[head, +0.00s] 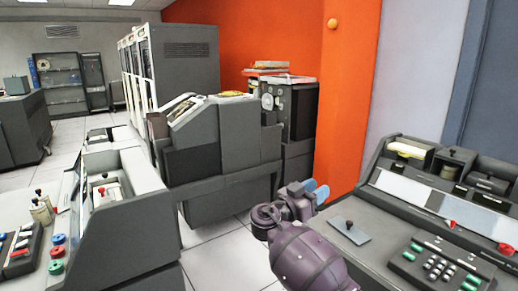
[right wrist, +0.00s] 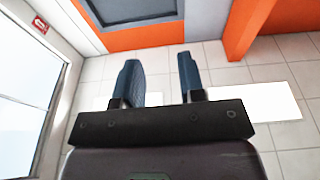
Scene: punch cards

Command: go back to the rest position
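My right gripper (head: 316,193) is in the lower middle of the head view, in front of the orange wall and beside the left edge of the right-hand console. In the right wrist view its two blue fingers (right wrist: 160,80) stand apart with nothing between them, only tiled floor and wall behind. My left gripper is not in the head view.
A grey console (head: 355,215) with a keypad stands close on the right. Another console (head: 140,215) with knobs stands at the left. A grey machine (head: 222,150) stands ahead, with tall cabinets (head: 185,60) behind. Tiled floor (head: 225,250) is free between the consoles.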

